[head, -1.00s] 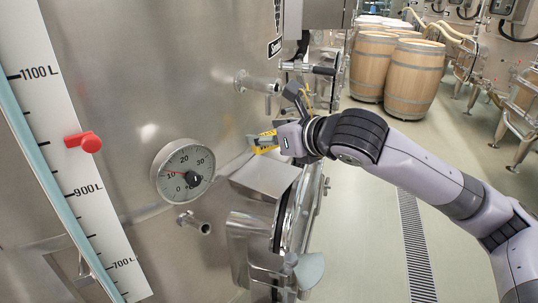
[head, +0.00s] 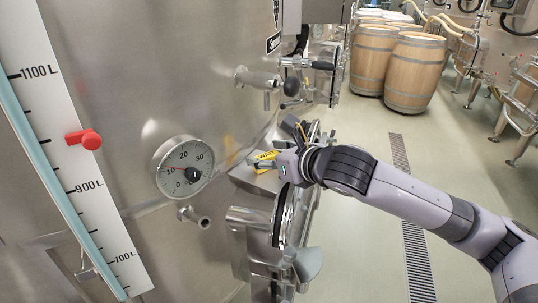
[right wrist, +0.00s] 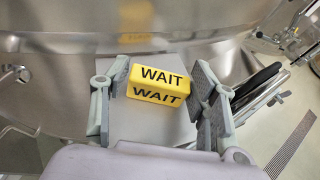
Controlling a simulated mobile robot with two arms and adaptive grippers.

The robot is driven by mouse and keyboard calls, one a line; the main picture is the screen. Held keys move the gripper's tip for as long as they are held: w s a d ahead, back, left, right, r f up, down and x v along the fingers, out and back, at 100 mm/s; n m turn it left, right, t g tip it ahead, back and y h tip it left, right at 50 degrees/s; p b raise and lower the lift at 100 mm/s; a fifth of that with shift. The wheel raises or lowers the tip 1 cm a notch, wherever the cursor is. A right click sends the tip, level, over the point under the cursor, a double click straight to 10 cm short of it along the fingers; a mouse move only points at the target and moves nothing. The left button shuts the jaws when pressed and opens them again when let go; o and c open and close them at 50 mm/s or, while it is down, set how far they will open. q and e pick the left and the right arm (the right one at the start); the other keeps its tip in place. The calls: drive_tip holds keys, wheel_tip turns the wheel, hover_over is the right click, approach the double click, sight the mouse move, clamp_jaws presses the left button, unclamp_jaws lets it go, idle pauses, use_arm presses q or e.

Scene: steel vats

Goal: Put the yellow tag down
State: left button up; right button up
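The yellow tag (head: 265,161) is a small yellow block lettered WAIT in black. In the right wrist view the tag (right wrist: 158,83) sits between the fingertips, with a pad close against each end. My right gripper (head: 276,158) is shut on it, just over the flat steel box top (head: 250,180) on the vat's side. In the right wrist view the gripper (right wrist: 160,80) has this grey top (right wrist: 145,122) directly below the tag. I cannot tell whether the tag touches the top. My left gripper is not in view.
The steel vat (head: 110,110) fills the left, with a round dial (head: 183,167), a level scale (head: 85,185) and a red marker (head: 84,139). A valve pipe (head: 258,79) juts out above my gripper. Barrels (head: 414,70) stand behind; the floor (head: 365,255) at right is clear.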

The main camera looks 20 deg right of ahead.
drive_tip(key=o, duration=0.3)
drive_tip(key=b+v, duration=0.1)
drive_tip(key=v, duration=1.1)
idle(0.4)
